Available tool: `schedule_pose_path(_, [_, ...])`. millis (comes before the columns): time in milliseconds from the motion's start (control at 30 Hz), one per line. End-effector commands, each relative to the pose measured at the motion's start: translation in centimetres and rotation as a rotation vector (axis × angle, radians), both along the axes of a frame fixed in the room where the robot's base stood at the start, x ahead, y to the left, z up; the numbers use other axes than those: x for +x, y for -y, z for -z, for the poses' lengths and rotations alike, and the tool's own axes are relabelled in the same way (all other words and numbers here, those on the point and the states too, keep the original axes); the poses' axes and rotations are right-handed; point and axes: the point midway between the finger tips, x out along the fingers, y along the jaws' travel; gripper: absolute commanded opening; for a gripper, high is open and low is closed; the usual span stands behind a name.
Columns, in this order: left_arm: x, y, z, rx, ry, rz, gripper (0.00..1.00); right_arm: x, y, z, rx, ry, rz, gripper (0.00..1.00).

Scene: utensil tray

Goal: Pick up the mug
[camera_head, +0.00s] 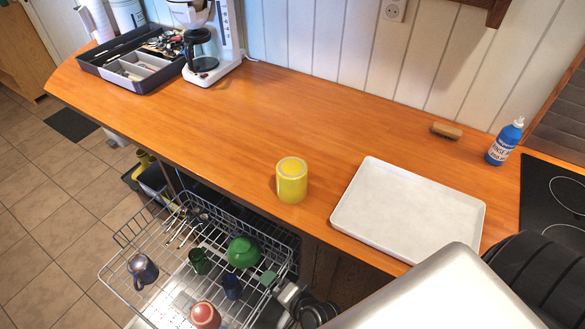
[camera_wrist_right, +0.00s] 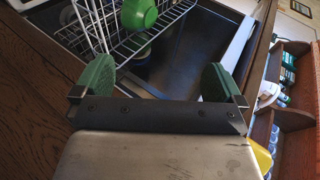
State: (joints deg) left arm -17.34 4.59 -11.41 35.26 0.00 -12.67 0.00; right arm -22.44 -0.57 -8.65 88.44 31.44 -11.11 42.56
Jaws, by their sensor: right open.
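A yellow mug (camera_head: 292,182) stands on the wooden counter near its front edge, left of a white tray. I cannot tell whether its opening faces up. My right gripper (camera_wrist_right: 158,85) is open, with two green finger pads spread apart and nothing between them. In the head view it is partly seen near the dishwasher rack's right side, below and in front of the counter edge, apart from the yellow mug. Other cups sit in the rack: a green bowl-like one (camera_head: 243,252), a red one (camera_head: 205,315) and a grey-blue mug (camera_head: 142,270). My left gripper is not in view.
The pulled-out dishwasher rack (camera_head: 160,304) lies below the counter. The white tray (camera_head: 380,242) is right of the mug. A blue bottle (camera_head: 505,142), a brush (camera_head: 447,131), a coffee maker (camera_head: 218,68) and a utensil tray (camera_head: 92,57) stand farther off. The counter (camera_head: 250,115) behind the mug is clear.

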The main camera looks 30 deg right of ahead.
Motion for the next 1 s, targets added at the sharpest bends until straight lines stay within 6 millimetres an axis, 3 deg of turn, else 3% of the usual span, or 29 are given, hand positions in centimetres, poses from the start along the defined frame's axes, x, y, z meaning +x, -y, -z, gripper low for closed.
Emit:
schedule_pose_path(33, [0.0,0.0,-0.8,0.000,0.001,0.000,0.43,2.0,-0.1,-4.4,0.181,0.076,0.135,1.00])
schedule_pose_path(200, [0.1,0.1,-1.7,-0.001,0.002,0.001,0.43,5.6,2.2,-13.9,0.813,0.276,0.544,1.00])
schedule_pose_path(300, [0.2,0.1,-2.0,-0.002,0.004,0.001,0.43,6.3,4.2,-17.6,1.146,0.372,0.727,1.00])
schedule_pose_path(400, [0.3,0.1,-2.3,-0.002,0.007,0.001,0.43,6.3,6.0,-19.9,1.416,0.447,0.862,1.00])
schedule_pose_path(600, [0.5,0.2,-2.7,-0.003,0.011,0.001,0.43,6.1,8.0,-21.7,1.707,0.529,0.993,1.00])
schedule_pose_path(1000, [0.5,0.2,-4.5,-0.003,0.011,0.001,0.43,10.8,10.3,-21.9,1.740,0.538,1.008,1.00])
